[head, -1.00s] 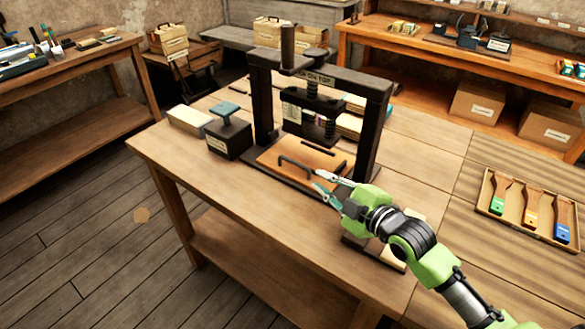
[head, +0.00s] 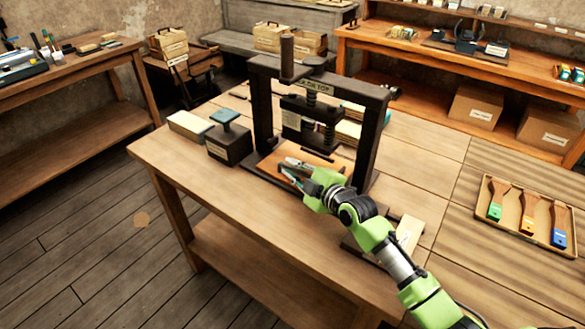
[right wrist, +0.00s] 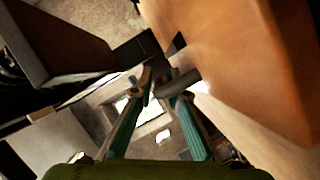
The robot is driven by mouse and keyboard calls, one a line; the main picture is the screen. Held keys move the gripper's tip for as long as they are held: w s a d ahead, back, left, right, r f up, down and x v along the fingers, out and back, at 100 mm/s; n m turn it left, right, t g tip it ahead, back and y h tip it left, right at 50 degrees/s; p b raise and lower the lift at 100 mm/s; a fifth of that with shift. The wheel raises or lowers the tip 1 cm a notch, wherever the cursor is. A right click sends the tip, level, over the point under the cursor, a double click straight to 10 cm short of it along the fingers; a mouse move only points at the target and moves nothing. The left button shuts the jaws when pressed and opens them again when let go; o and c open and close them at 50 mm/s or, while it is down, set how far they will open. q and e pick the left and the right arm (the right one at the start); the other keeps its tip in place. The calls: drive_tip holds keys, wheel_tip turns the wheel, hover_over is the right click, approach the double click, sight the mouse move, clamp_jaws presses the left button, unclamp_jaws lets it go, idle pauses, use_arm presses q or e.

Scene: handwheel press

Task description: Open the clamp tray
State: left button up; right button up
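The press (head: 372,130) stands on the wooden table with its orange-brown clamp tray (head: 318,160) low between the dark posts. In the head view my right gripper (head: 285,167) is at the tray's front, over the place of its dark handle, which it mostly hides. In the right wrist view the dark handle bar (right wrist: 180,82) reaches in from the tray front (right wrist: 245,70) to my right fingertips (right wrist: 161,84). The fingers stand apart and look open, with the bar at their tips; I cannot tell if they touch it. My left gripper is out of view.
A dark block with a teal-topped knob (head: 228,140) and a pale block (head: 190,125) stand left of the press. A tray of brushes (head: 485,212) lies at the right. The table's front left (head: 200,180) is clear.

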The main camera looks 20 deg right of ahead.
clamp_jaws()
drive_tip(key=shift+a, duration=0.15)
drive_tip(key=s+a+p, duration=0.2)
drive_tip(key=a+p, duration=0.1)
drive_tip(key=s+a+p, duration=0.1)
drive_tip(key=s+a, duration=0.1)
drive_tip(key=shift+r+p, duration=0.25)
drive_tip(key=shift+p, duration=0.15)
drive_tip(key=s+a+p, duration=0.1)
drive_tip(key=s+a, duration=0.1)
drive_tip(key=s+a+p, duration=0.1)
drive_tip(key=s+a, duration=0.1)
drive_tip(key=a, duration=0.1)
drive_tip(key=s+a+p, duration=0.1)
drive_tip(key=a, duration=0.1)
drive_tip(key=shift+s+a+f+p, duration=0.2)
drive_tip(key=shift+s+p, duration=0.1)
drive_tip(key=shift+s, duration=0.1)
drive_tip(key=shift+s+a+f, duration=0.1)
drive_tip(key=shift+s+a, duration=0.1)
drive_tip(key=shift+a, duration=0.05)
